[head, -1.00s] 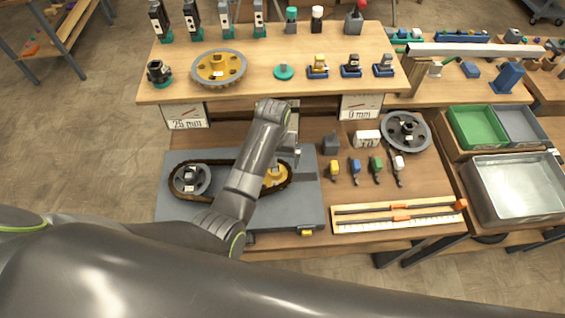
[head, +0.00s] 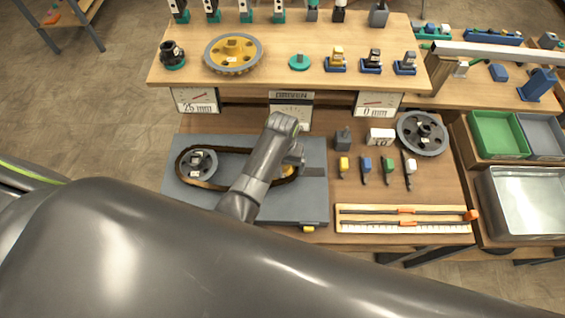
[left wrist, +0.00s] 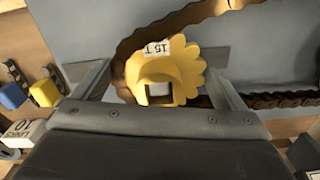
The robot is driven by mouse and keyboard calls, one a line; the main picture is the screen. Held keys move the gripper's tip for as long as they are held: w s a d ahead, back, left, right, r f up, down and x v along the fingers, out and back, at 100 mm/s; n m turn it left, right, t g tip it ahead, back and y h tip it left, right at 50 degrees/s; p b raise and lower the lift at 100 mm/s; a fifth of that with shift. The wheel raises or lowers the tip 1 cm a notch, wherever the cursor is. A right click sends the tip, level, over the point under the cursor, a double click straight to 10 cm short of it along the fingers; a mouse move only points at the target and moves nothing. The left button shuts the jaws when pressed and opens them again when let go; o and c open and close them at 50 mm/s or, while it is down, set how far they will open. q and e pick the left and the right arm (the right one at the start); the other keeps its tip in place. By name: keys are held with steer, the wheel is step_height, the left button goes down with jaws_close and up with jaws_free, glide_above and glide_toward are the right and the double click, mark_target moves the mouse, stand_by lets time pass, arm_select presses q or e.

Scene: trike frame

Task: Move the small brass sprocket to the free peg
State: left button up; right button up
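The small brass sprocket (head: 287,171), yellow and labelled 15 T, sits at the right end of the dark chain (head: 222,151) on the grey plate (head: 310,205). It fills the middle of the left wrist view (left wrist: 163,75), its square hub facing the camera. My left gripper (head: 294,158) is just above it, partly hidden by its own arm. In the left wrist view its fingers (left wrist: 163,80) stand apart on either side of the sprocket; I see no clear grip. A grey sprocket (head: 205,161) sits at the chain's left end. I cannot make out a free peg. My right gripper is not in view.
A raised shelf (head: 275,78) behind holds a large brass gear (head: 240,66) and several small parts. Right of the plate stand several coloured tools, a grey wheel (head: 422,133) and a ruler board (head: 400,226). A metal tray (head: 485,205) is at far right.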

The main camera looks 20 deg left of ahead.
arm_select(q)
steer(key=shift+c, duration=1.2)
steer(key=shift+r, duration=3.25)
steer(key=shift+w, duration=0.1)
